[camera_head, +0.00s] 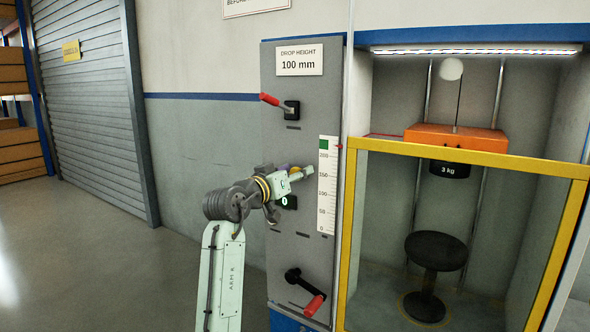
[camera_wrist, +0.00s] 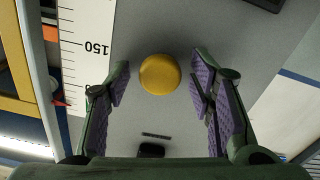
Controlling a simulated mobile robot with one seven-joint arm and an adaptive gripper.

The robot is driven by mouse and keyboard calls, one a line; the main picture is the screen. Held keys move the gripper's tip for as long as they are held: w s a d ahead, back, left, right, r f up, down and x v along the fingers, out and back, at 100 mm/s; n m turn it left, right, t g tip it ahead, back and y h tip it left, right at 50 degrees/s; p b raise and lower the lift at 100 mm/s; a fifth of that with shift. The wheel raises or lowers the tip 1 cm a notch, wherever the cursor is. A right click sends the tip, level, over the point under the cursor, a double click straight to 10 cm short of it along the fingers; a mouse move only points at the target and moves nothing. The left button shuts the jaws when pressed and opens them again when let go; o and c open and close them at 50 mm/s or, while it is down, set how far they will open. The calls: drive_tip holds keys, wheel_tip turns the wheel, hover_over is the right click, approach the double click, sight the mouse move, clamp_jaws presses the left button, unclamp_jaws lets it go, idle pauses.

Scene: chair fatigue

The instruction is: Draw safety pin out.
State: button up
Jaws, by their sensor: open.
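A round yellow knob (camera_wrist: 160,74), seen end-on, stands out from the grey panel in the wrist view. It looks like the head of the safety pin; its shaft is hidden behind it. My gripper (camera_wrist: 163,72) is open, with one purple-padded finger on each side of the knob. Gaps show between the knob and both pads, so it is not gripped. In the head view my gripper (camera_head: 297,174) is up against the middle of the panel (camera_head: 275,225), left of the height scale, and mostly hides the knob.
A red-handled lever (camera_head: 271,99) is above my gripper and a red-handled crank (camera_head: 314,305) below it. The white scale (camera_head: 327,190) is close on the right. Behind the yellow frame (camera_head: 470,158), an orange carriage (camera_head: 457,137) with a 3 kg weight (camera_head: 450,169) hangs over a black stool (camera_head: 436,251).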

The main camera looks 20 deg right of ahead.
drive_tip(key=shift+w+d, duration=0.15)
clamp_jaws()
idle(0.6)
